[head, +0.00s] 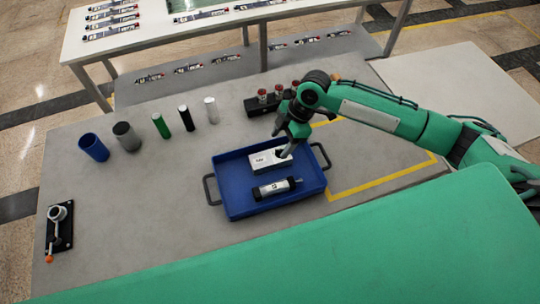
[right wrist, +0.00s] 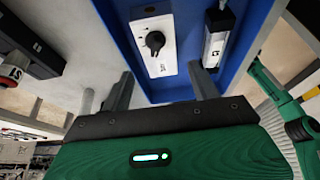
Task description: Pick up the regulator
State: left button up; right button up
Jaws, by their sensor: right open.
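My left gripper is not in view.
A silver cylinder with black ends (head: 275,189) lies in the tray in front of the regulator. A dark block with red-topped parts (head: 262,106) stands behind the tray. Several upright cylinders (head: 161,126) stand at the back left. A lever fixture (head: 60,228) sits at the left edge.

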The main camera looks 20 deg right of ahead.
aim_at(270, 157)
jog(key=x, duration=0.2)
jog(key=shift+w+a+f, duration=0.1)
jog(key=shift+a+f, duration=0.1)
jog(key=shift+f, duration=0.1)
jog(key=shift+w+f, duration=0.1)
jog(key=shift+f, duration=0.2)
jog(key=p+x, duration=0.2)
jog(key=shift+a+f, duration=0.25)
jog(key=shift+x, duration=1.05)
jog(key=shift+f, duration=0.25)
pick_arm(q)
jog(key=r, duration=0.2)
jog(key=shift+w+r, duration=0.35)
pick_arm(e)
jog(key=c, duration=1)
